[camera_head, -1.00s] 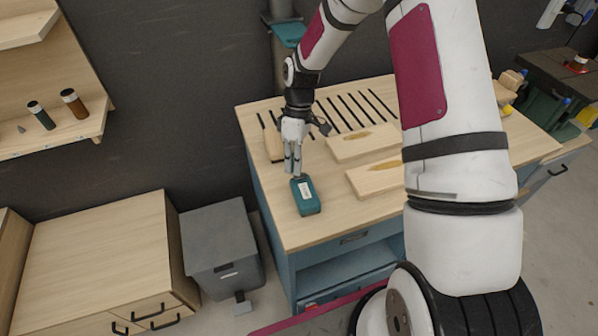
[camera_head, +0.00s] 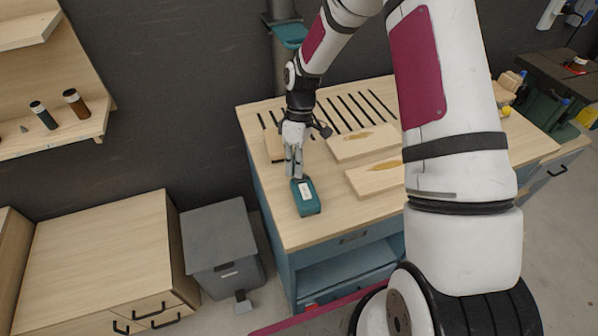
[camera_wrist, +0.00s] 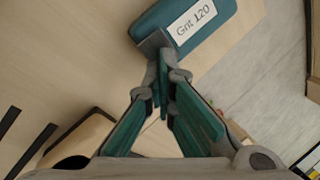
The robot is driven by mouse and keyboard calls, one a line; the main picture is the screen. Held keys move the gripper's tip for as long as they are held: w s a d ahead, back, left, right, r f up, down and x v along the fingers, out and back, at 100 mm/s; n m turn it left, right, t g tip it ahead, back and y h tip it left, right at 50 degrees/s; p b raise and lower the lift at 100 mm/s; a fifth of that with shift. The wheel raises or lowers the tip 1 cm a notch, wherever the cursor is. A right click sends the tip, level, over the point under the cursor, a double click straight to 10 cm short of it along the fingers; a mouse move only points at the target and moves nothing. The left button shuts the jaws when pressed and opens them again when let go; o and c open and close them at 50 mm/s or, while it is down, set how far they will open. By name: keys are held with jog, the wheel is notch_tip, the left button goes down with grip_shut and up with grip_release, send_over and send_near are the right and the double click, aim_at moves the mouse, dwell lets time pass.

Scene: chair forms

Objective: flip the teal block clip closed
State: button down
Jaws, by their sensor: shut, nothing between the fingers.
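The teal block (camera_head: 306,198) lies on the wooden worktop near its front left corner, with a white label on top. In the wrist view the teal block (camera_wrist: 205,45) shows at the top, its label reading "Grit 120". A grey metal clip (camera_wrist: 154,42) sits at the block's near end. My gripper (camera_head: 293,173) is shut and empty at the block's far end. In the wrist view my fingertips (camera_wrist: 164,62) meet right beside the clip; whether they touch it I cannot tell. The fingers hide part of the clip, and its angle is hard to read.
The worktop (camera_head: 340,218) also bears pale wooden boards (camera_head: 362,142) with brown marks, right of my gripper, and several dark strips behind. A wooden block (camera_head: 273,146) stands left of my wrist. A grey bin (camera_head: 222,245) is on the floor at left.

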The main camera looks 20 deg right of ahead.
jog(key=shift+s+f, duration=0.25)
jog(key=shift+s, duration=0.2)
jog(key=shift+w, duration=0.15)
jog(key=shift+w+d+r+b, duration=0.1)
jog(key=shift+w+r+b, duration=0.35)
jog(key=shift+w, duration=0.35)
jog(key=shift+w+r+b, duration=0.4)
jog(key=shift+w+r, duration=0.05)
jog(key=shift+w, duration=0.35)
jog(key=shift+w+d+r+b, duration=0.1)
jog(key=shift+w+r+b, duration=0.25)
jog(key=shift+w, duration=0.3)
jog(key=shift+w+a+r+b, duration=0.1)
jog(key=shift+w+r+b, duration=0.1)
jog(key=shift+w+b, duration=0.35)
jog(key=shift+w+d+r+b, duration=0.1)
jog(key=shift+w+r+b, duration=0.2)
jog(key=shift+w, duration=0.4)
jog(key=shift+w+r, duration=0.25)
jog(key=shift+w, duration=0.1)
jog(key=shift+r, duration=0.1)
